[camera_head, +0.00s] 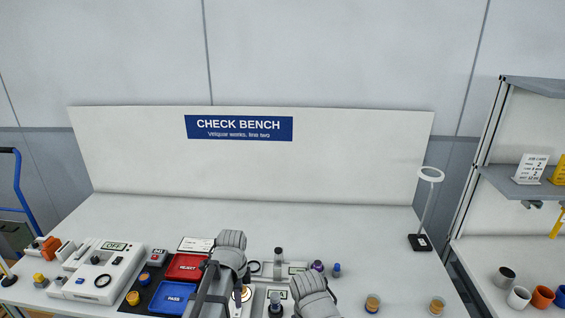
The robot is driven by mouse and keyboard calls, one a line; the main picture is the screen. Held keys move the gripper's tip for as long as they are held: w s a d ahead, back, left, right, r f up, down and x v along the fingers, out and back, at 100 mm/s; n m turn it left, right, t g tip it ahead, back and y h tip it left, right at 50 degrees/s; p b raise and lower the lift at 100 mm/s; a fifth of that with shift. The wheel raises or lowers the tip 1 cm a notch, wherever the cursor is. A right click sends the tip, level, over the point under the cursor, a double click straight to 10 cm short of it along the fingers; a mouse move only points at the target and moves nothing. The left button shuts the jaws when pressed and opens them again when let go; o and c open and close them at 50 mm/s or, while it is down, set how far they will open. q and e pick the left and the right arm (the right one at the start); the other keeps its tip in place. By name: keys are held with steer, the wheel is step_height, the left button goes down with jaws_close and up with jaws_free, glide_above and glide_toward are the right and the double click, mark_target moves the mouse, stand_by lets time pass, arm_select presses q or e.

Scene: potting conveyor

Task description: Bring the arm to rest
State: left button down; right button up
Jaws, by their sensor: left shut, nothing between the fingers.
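My left gripper (230,262) is at the front middle of the bench, over the area just right of the red REJECT tray (186,267) and the blue PASS tray (173,298). It is shut and empty; its fingertips are hard to make out against the grey arm parts. A second grey part of mine, on the right arm (314,292), shows at the front edge to its right. Its fingers cannot be made out. Both partly cover the small devices behind and between them.
The bench (330,222) is clear at the back. A white tester (95,270) stands at left, a ring lamp (421,241) at right. A shelf rack (520,185) with cups is farther right.

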arm_select(q)
steer(key=s+d+n+y, duration=0.1)
steer(key=s+d+n, duration=0.8)
steer(key=s+n, duration=0.4)
